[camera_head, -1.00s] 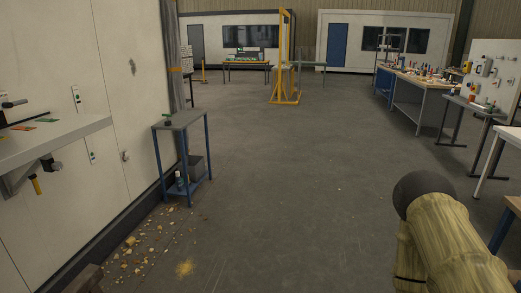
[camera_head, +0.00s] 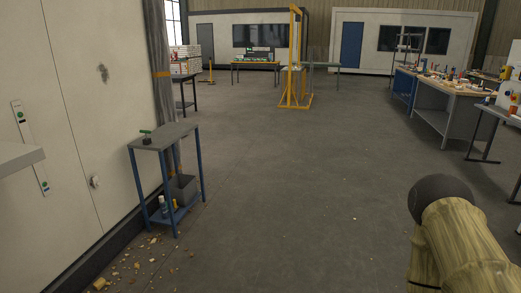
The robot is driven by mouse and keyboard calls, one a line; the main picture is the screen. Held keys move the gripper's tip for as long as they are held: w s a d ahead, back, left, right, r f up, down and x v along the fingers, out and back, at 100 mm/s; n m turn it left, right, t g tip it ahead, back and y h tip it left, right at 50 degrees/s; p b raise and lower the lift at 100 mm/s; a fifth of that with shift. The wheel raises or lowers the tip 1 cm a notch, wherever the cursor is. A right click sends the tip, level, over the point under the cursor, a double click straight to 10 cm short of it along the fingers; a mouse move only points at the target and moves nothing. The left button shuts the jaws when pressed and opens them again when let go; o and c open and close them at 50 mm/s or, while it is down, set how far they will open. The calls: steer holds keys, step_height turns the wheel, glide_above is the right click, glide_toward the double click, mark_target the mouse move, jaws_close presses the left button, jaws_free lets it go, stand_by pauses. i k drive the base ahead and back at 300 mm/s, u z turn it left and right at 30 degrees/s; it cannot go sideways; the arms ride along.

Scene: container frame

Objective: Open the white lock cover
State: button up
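I cannot pick out the white lock cover for certain. A small white fitting (camera_head: 96,182) sits on the white wall panel at the left, beside a vertical seam; it is too small to tell whether it is a cover or whether it is open. A tall white plate (camera_head: 30,147) with small dark and green marks is on the same panel, further left. My gripper is not in view. A part with a dark round end and a yellow, wood-like surface at the lower right appears to be my arm.
A blue-legged stand (camera_head: 164,137) is by the left wall, with a grey bin (camera_head: 183,190) on its lower shelf. Yellowish debris (camera_head: 130,265) litters the floor at lower left. A yellow frame (camera_head: 296,60) stands further back. Workbenches (camera_head: 449,88) line the right. The middle floor is clear.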

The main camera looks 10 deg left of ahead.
mark_target(96, 181)
steer(key=u, duration=0.5)
steer(key=i, duration=1.6)
steer(key=u, duration=1.25)
steer(key=i, duration=0.9)
steer(key=u, duration=0.85)
steer(key=i, duration=0.8)
steer(key=z, duration=0.35)
